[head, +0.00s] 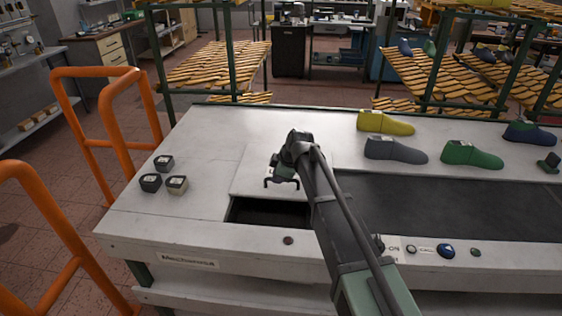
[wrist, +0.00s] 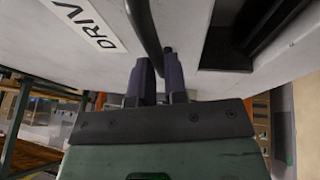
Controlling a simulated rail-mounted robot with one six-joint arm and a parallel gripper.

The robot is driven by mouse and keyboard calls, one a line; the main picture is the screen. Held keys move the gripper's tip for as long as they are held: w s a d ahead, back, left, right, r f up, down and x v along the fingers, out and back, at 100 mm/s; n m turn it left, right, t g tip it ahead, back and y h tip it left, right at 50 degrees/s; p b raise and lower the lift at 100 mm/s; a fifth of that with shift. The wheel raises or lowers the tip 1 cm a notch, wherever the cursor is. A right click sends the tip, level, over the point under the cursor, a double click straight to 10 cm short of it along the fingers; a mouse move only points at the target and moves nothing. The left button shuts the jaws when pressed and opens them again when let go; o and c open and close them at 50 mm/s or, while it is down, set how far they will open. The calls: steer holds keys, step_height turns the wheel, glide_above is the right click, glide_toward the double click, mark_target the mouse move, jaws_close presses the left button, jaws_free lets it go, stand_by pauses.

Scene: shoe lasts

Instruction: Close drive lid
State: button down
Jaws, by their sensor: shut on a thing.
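The drive lid (head: 250,178) is a pale flat panel on the bench top. A dark opening (head: 268,212) shows in front of it, so the opening is partly uncovered. My gripper (head: 284,174) is over the lid's front part, at a dark handle (head: 268,182). In the wrist view, the two fingers of my gripper (wrist: 158,75) are shut on the dark handle bar (wrist: 144,28). The lid in the wrist view bears a label (wrist: 88,22) reading "DRIV". My arm hides the opening's right end.
Three small dark blocks (head: 165,178) stand at the left. Yellow (head: 385,123), grey (head: 395,150) and green (head: 470,154) shoe lasts lie at the back right. A dark belt (head: 460,205) runs along the right. Orange rails (head: 105,130) stand left of the bench.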

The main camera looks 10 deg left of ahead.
steer(key=s, duration=1)
steer(key=shift+s, duration=0.4)
steer(key=shift+f, duration=0.1)
steer(key=c, duration=1.2)
jaws_free()
steer(key=shift+s, duration=0.1)
steer(key=shift+o, duration=0.3)
steer(key=p+v, duration=0.9)
steer(key=v, duration=0.2)
steer(key=shift+p, duration=0.4)
